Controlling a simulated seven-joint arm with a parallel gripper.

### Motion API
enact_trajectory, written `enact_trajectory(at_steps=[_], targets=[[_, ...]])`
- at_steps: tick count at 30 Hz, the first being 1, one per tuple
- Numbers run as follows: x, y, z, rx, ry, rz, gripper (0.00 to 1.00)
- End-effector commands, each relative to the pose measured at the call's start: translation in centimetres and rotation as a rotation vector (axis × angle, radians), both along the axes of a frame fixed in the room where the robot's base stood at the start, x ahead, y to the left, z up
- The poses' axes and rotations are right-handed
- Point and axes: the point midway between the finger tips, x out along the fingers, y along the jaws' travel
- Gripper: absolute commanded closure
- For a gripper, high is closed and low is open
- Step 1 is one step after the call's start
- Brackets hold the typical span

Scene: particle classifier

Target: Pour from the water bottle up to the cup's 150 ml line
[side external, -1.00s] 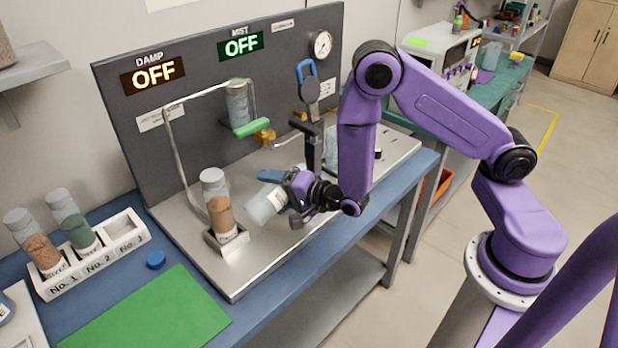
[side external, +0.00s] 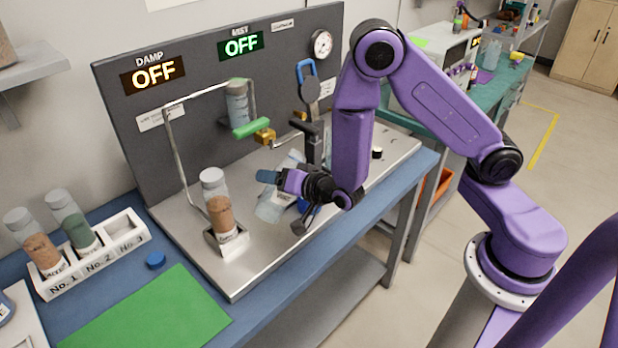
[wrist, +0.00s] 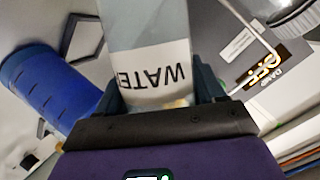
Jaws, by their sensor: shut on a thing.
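My gripper (side external: 280,180) is shut on the water bottle (side external: 269,209), a clear bottle held tilted above the steel plate. In the wrist view the bottle (wrist: 150,35) fills the space between the fingers, and its white label reads WATER upside down. A blue cylinder with dark tick marks (wrist: 45,90) lies to the left of the bottle in the wrist view; it seems to be the cup. In the side view a bit of blue (side external: 303,205) shows below my gripper. My gripper hides most of it, so the 150 ml line and any level cannot be read.
A bottle of brown grains (side external: 219,214) stands in a holder left of my gripper. A wire frame (side external: 178,160) and a stand with a blue clip (side external: 306,70) rise behind. A rack (side external: 95,262) holds two sample bottles. A blue cap (side external: 156,260) and green mat (side external: 150,315) lie front left.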

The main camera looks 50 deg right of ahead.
Motion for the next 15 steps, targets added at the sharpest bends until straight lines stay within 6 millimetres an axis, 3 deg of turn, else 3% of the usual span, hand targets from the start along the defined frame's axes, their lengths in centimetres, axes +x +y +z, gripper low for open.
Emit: enact_trajectory(at_steps=[12,15], targets=[[0.1,1.1,-2.9,-0.377,0.002,0.005,0.77],[0.1,1.3,-2.8,-0.454,0.000,0.004,0.77]])
